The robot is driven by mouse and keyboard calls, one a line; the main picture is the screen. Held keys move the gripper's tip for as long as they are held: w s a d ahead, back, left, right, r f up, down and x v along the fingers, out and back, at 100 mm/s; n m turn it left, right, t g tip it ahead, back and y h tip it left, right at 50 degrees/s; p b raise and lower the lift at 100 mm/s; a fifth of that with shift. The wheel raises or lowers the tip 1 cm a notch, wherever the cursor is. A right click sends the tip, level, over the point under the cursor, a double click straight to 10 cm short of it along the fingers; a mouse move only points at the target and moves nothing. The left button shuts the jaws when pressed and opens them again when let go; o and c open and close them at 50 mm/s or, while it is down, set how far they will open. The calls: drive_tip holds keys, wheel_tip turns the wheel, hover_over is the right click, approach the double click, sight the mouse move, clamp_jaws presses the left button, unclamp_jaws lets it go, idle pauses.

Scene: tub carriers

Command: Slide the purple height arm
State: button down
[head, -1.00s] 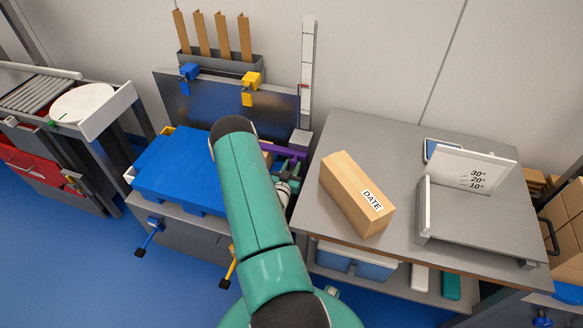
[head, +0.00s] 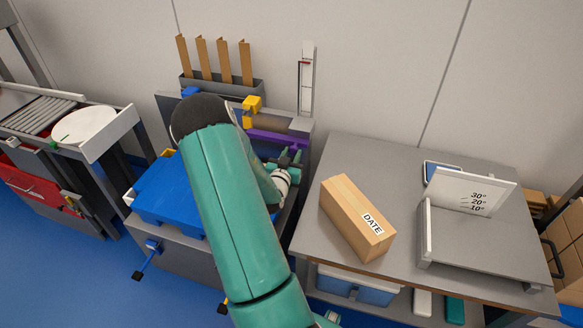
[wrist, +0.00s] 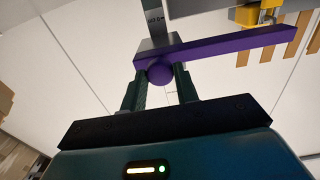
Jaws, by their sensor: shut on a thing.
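The purple height arm (head: 277,139) is a flat bar, seen partly behind my arm in the head view. In the wrist view the bar (wrist: 225,46) runs up to the right and has a round purple knob (wrist: 160,72) at its left end. My gripper (wrist: 162,84) has one finger on each side of this knob and is shut on it. In the head view my gripper (head: 289,159) is small, at the right end of the bar. A tall white scale (head: 308,85) stands behind, with a red mark (head: 304,63) near its top.
A yellow clamp (head: 251,108) sits just above the bar. A blue tub (head: 165,192) is left of my arm, partly hidden. To the right, a grey table (head: 400,170) holds a carton (head: 356,217) and an angle stand (head: 480,228).

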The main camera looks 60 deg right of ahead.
drive_tip(key=shift+r, duration=0.8)
drive_tip(key=c, duration=1.1)
unclamp_jaws()
drive_tip(key=shift+r, duration=0.1)
drive_tip(key=shift+o, duration=0.2)
drive_tip(key=shift+a+f, duration=0.2)
drive_tip(key=s+a, duration=0.2)
drive_tip(key=a, duration=1.1)
drive_tip(key=shift+a, duration=0.1)
